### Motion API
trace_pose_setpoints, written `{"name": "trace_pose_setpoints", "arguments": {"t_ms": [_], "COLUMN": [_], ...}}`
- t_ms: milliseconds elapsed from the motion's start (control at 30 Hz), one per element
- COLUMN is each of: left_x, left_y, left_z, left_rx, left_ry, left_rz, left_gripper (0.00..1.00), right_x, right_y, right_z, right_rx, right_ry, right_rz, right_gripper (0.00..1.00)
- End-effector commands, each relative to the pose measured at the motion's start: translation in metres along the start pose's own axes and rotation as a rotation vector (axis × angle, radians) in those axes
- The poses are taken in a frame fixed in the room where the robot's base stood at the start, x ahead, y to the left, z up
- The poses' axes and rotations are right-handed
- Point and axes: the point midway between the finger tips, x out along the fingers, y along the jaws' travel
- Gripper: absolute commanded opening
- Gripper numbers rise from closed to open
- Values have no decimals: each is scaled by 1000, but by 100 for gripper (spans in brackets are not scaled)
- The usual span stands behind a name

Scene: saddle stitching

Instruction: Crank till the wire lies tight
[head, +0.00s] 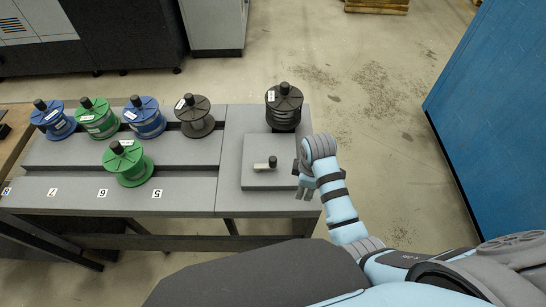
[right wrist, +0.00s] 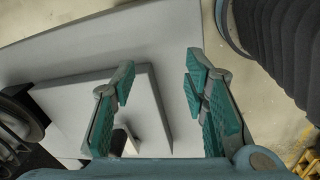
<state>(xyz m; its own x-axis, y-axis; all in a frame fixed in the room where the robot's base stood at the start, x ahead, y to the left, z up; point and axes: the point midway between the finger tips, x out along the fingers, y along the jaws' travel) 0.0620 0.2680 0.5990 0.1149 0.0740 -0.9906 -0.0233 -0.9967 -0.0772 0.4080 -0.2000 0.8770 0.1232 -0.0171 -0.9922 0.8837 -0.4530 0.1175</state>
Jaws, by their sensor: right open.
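The crank (head: 265,165) is a small light arm with an upright dark knob, on a grey raised plate (head: 257,182) at the right end of the bench. A dark spool (head: 284,105) with a black hub stands behind the plate; whether its wire is tight I cannot tell. My right gripper (head: 304,186) is just right of the plate, apart from the crank. In the right wrist view its teal-padded fingers (right wrist: 160,95) are spread with nothing between them. There the crank's pale arm (right wrist: 128,140) shows partly behind the left finger. My left gripper is not in view.
Several blue, green and dark spools stand along the bench's back left. A green spool (head: 128,163) sits nearer the front, behind number labels. A tall blue panel (head: 490,110) stands at the right. Bare floor (head: 370,110) lies between it and the bench.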

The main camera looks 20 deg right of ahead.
Motion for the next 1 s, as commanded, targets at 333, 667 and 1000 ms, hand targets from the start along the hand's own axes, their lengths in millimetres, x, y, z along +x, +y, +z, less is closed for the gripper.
{"name": "trace_pose_setpoints", "arguments": {"t_ms": [333,667,1000], "left_x": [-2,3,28], "left_y": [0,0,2], "left_z": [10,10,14], "left_rx": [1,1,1], "left_ry": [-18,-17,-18], "left_rz": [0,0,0], "left_gripper": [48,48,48], "right_x": [-116,-96,-8], "right_y": [76,76,66], "right_z": [-104,-113,-110], "right_rx": [-862,-1022,-1019], "right_ry": [23,23,24], "right_rz": [-113,-139,-133], "right_gripper": [41,41,41]}}
